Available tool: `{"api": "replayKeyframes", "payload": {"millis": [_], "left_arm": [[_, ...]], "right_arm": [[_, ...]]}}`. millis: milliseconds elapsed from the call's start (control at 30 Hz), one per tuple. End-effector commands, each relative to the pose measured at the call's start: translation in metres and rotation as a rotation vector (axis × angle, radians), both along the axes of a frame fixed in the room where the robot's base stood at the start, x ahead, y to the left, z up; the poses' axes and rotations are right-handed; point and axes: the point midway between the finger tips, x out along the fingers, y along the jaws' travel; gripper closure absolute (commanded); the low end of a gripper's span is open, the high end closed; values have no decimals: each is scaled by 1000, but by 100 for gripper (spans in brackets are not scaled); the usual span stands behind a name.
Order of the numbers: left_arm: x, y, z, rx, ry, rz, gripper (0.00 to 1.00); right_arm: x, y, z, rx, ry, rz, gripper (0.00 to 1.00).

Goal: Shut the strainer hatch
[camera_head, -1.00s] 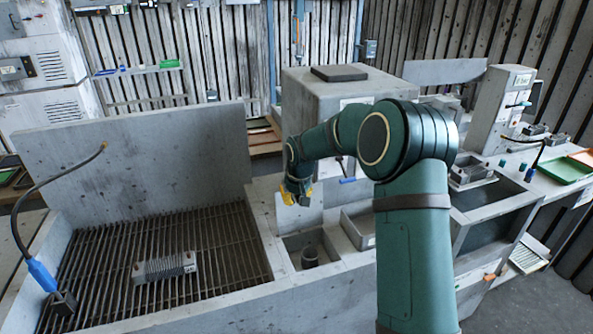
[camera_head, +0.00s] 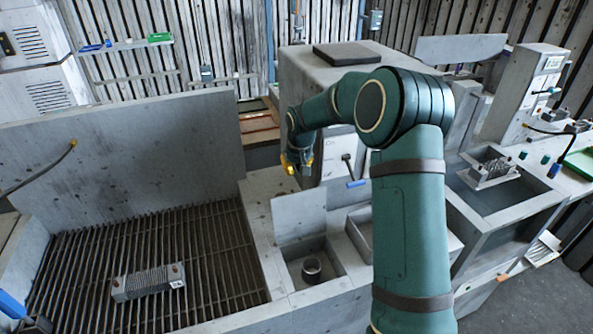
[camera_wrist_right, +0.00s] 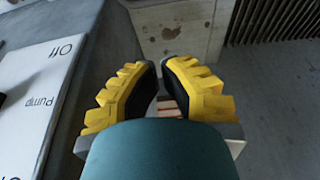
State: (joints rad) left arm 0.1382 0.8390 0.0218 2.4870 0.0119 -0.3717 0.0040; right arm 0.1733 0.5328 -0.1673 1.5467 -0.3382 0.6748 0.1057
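The strainer hatch (camera_head: 300,213) is a grey square lid standing upright at the back edge of a small square well in the bench. A dark round strainer cup (camera_head: 312,268) sits in that well, uncovered. My right gripper (camera_head: 298,168), with yellow fingertips, hangs just above and behind the hatch's top edge, apart from it as far as I can tell. In the right wrist view its fingers (camera_wrist_right: 160,85) stand a narrow gap apart with nothing held between them. The hatch does not clearly show there. My left gripper is not in view.
A grated basin (camera_head: 210,262) with a ribbed block (camera_head: 148,283) lies left of the well, under a tall grey back panel (camera_head: 120,150). A grey box housing (camera_head: 335,75) stands behind. A white panel marked "Pump" and "Off" (camera_wrist_right: 35,100) shows in the right wrist view.

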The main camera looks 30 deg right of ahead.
Motion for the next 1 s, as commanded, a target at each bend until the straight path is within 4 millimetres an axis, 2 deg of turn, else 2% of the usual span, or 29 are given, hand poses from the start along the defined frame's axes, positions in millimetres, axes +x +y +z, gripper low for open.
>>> {"api": "replayKeyframes", "payload": {"millis": [200, 467, 800, 1000], "left_arm": [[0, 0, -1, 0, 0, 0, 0], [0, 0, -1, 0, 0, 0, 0], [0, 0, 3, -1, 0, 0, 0], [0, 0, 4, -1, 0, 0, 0]], "right_arm": [[11, -3, -41, 1, 4, 0, 100], [24, -6, -81, 1, 4, 0, 100], [-7, 1, -67, 0, 1, 0, 100], [-12, 3, -65, 1, 1, -1, 100]]}}
